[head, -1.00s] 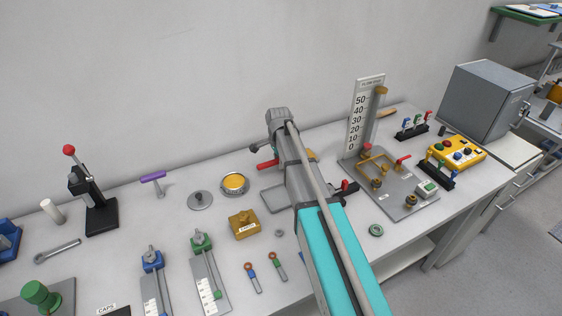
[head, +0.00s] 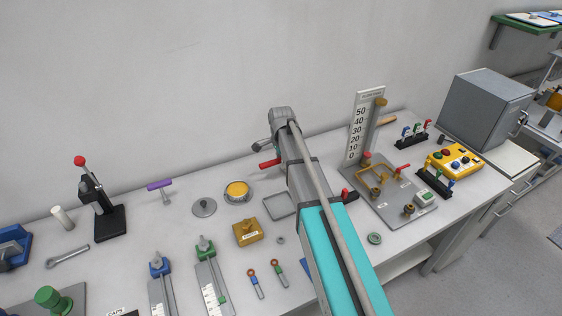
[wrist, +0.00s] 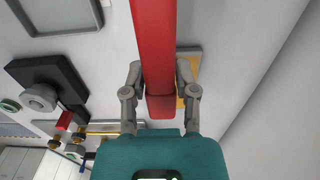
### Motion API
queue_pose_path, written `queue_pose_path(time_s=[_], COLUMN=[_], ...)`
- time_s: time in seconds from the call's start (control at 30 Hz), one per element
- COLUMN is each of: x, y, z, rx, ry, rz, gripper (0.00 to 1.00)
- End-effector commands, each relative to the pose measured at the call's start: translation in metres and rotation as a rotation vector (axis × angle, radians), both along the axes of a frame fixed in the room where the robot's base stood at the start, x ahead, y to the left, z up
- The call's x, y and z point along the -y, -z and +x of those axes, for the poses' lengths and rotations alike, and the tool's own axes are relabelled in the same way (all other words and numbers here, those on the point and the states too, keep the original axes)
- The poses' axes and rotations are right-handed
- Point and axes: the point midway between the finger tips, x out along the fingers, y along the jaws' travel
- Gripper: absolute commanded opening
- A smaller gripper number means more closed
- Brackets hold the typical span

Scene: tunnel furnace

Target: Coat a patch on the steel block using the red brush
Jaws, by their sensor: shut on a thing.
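My gripper (wrist: 160,78) is shut on the thick red handle of the red brush (wrist: 154,40), with one finger on each side, in the wrist view. The handle runs from the grip out through the top of that view, and its bristles cannot be made out. In the head view a red end of the brush (head: 269,163) sticks out to the left of my arm, above the bench. My arm hides the fingers there. I cannot pick out the steel block with certainty in either view.
An empty grey tray (head: 282,207) lies left of my arm, near a round tin with yellow contents (head: 237,190). A black fixture (wrist: 50,82) and a yellow piece (wrist: 188,76) lie below my gripper. The flow rig (head: 398,190) stands to the right, and the wall is behind.

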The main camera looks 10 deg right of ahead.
Motion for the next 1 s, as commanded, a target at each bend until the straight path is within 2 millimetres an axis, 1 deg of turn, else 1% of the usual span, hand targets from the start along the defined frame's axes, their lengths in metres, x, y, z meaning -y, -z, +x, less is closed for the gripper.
queue_pose_path(time_s=[0.03, 0.2, 0.67, 0.77, 1.0], x=[0.000, 0.000, 0.000, 0.000, 0.000], y=[-0.007, -0.015, -0.016, -0.021, -0.038], z=[0.000, 0.000, 0.000, 0.000, 0.000], rx=[0.000, 0.000, 0.000, 0.000, 0.000], ry=[0.000, 0.000, 0.000, 0.000, 0.000], rz=[0.000, 0.000, 0.000, 0.000, 0.000], gripper=[0.00, 0.00, 0.00, 0.00, 0.00])
